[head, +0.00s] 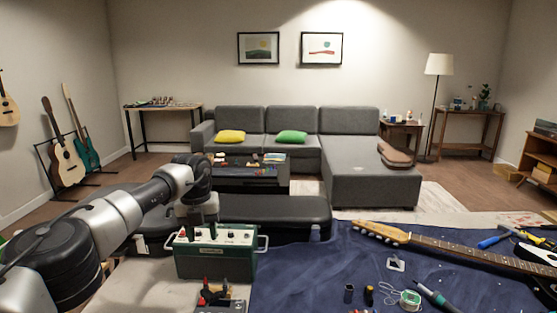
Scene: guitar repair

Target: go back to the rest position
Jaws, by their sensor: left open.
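My left arm reaches in from the left, bends at the wrist and points its left gripper (197,222) down. The gripper is open and looks empty. It is just above or behind the back edge of a green amplifier-like box (216,256) with knobs and side handles. I cannot tell whether they touch. My right gripper is not in view.
A dark blue cloth (320,270) covers the table's right part. On it lie an electric guitar (450,247), a solder spool (410,299) and a teal-handled tool (437,296). A pedal (222,302) sits in front of the box. A grey sofa (348,150) stands beyond.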

